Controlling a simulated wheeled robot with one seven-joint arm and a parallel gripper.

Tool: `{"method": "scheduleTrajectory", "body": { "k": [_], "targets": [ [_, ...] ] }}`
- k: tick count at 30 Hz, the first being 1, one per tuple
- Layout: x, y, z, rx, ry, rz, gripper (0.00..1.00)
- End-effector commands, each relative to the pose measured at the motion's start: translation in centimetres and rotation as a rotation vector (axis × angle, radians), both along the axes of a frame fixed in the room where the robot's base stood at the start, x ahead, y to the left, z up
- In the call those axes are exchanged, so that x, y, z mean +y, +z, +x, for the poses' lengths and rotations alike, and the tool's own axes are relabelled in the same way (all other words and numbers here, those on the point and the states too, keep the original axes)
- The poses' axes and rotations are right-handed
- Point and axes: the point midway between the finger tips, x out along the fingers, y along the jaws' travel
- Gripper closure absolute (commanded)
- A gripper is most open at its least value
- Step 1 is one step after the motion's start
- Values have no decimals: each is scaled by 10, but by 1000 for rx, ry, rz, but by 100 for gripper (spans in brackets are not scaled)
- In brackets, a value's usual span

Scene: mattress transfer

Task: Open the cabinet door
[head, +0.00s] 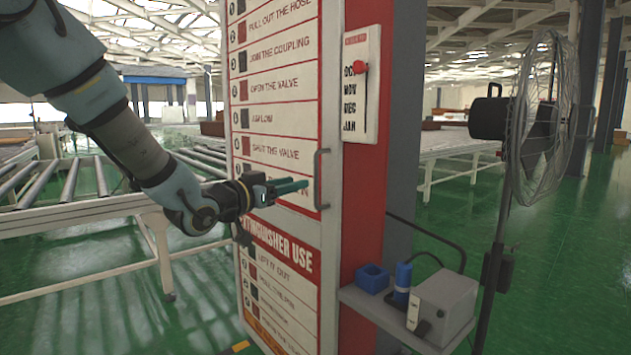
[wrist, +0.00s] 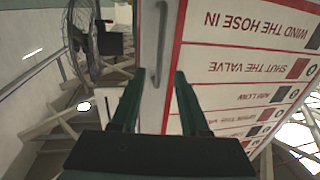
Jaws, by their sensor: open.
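The cabinet door (head: 285,130) is a tall white panel with red borders and printed instruction rows. It looks closed against the red cabinet side (head: 368,190). A grey vertical bar handle (head: 323,180) sits near the door's right edge. My gripper (head: 304,184) is in front of the door, just left of the handle in the head view. In the wrist view the handle (wrist: 160,45) shows ahead, between and beyond the fingertips of my gripper (wrist: 152,75). The jaws are open and empty. I cannot tell whether a fingertip touches the handle.
A side shelf (head: 390,318) on the cabinet's right holds a blue box (head: 372,278), a blue cylinder (head: 402,282) and a grey box (head: 443,305). A standing fan (head: 535,120) is at right. A roller conveyor (head: 80,215) stands at left. Green floor (head: 560,270) is clear at right.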

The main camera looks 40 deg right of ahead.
Motion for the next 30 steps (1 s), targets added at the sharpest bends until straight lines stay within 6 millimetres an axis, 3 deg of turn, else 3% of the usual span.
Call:
{"method": "scheduleTrajectory", "body": {
  "k": [9, 15, 26, 30],
  "targets": [
    [-59, 1, 8, 3, 1, 1, 55],
    [-81, 0, 12, 2, 3, 3, 55],
    [-88, -1, 13, 2, 5, 4, 55],
    [-88, -1, 13, 2, 5, 4, 68]
  ]
}}
